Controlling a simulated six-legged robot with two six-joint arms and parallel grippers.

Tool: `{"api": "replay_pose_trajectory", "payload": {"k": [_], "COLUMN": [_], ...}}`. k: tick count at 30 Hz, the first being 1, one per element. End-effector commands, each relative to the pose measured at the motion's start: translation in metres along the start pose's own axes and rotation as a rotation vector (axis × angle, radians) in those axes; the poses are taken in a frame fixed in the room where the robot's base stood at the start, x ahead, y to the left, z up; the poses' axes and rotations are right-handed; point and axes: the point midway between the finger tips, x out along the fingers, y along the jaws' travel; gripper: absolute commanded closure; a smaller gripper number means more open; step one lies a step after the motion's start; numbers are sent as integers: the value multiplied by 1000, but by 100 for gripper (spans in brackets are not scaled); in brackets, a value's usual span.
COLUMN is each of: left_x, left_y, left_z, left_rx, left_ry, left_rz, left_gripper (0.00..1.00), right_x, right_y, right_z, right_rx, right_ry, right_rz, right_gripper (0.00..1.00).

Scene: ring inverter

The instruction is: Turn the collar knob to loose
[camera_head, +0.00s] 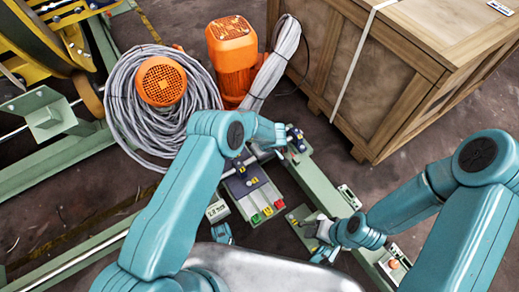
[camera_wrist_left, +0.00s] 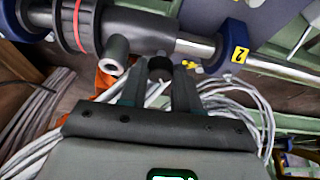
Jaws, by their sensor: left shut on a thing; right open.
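In the left wrist view, a dark round knob (camera_wrist_left: 160,66) sits between the fingertips of my left gripper (camera_wrist_left: 158,78), which is shut on it. Just above it a grey collar (camera_wrist_left: 140,32) surrounds a metal shaft (camera_wrist_left: 290,67). The knob's loose or tight marking does not show. In the head view, my left forearm reaches over the bench, and the knob and fingertips are too hidden to tell. My right gripper (camera_head: 312,229) is open and empty, low over the green frame at the right.
Dark blue blocks, one with a yellow label (camera_wrist_left: 231,52), carry the shaft. A panel with coloured buttons (camera_head: 255,203) lies below my left arm. A grey cable coil (camera_head: 122,91), orange motors (camera_head: 232,56) and a wooden crate (camera_head: 402,49) stand behind. Floor between bench and crate is clear.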

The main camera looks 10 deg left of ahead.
Motion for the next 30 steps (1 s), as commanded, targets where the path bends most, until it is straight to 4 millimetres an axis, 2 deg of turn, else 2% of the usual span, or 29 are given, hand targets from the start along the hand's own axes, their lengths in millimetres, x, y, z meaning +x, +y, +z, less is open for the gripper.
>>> {"api": "replay_pose_trajectory", "payload": {"k": [17, 18, 20, 30], "left_x": [0, 0, 0, -4], "left_y": [1, 1, 1, 1], "left_z": [0, 0, 0, -1], "left_rx": [-31, -30, -30, -28], "left_ry": [0, 0, 0, 0], "left_rz": [-11, -11, -11, -11], "left_gripper": [99, 62, 43, 43], "right_x": [1, 1, 1, 0], "right_y": [1, 1, 1, 0], "right_z": [-1, -1, -1, 0], "right_rx": [1, 1, 1, 1], "right_ry": [2, 2, 2, 1], "right_rz": [0, 0, 0, 0], "right_gripper": [57, 57, 57, 57]}}
